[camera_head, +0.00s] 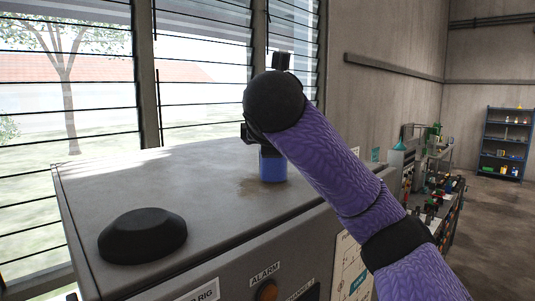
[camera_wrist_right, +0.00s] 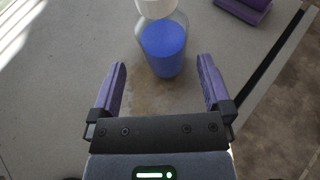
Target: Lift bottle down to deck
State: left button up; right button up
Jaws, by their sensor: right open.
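A clear bottle (camera_wrist_right: 162,48) with blue liquid and a white cap (camera_wrist_right: 156,8) stands upright on the grey top of a cabinet. In the head view only its blue lower part (camera_head: 272,167) shows; my wrist hides the rest. My right gripper (camera_wrist_right: 162,72) is open, one finger towards each side of the bottle's base. Gaps show between bottle and fingers, and most of the bottle lies ahead of the fingertips. In the head view my right arm hides the fingers. My left gripper is not in view. I cannot tell which surface is the deck.
The cabinet top (camera_head: 200,190) carries a black dome (camera_head: 142,235) at front left. Its front has an alarm label (camera_head: 265,273) and an orange knob (camera_head: 267,290). Louvred windows stand behind. A cluttered bench (camera_head: 438,195) and a blue shelf (camera_head: 507,145) are at right.

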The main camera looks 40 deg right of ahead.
jog(key=p+x, duration=0.1)
jog(key=x, duration=0.2)
jog(key=p+x, duration=0.1)
jog(key=x, duration=0.2)
jog(key=shift+s+d+f, duration=0.1)
jog(key=shift+f, duration=0.3)
jog(key=shift+w+d+f, duration=0.25)
jog(key=shift+f, duration=0.05)
jog(key=shift+r, duration=0.1)
jog(key=c, duration=1.2)
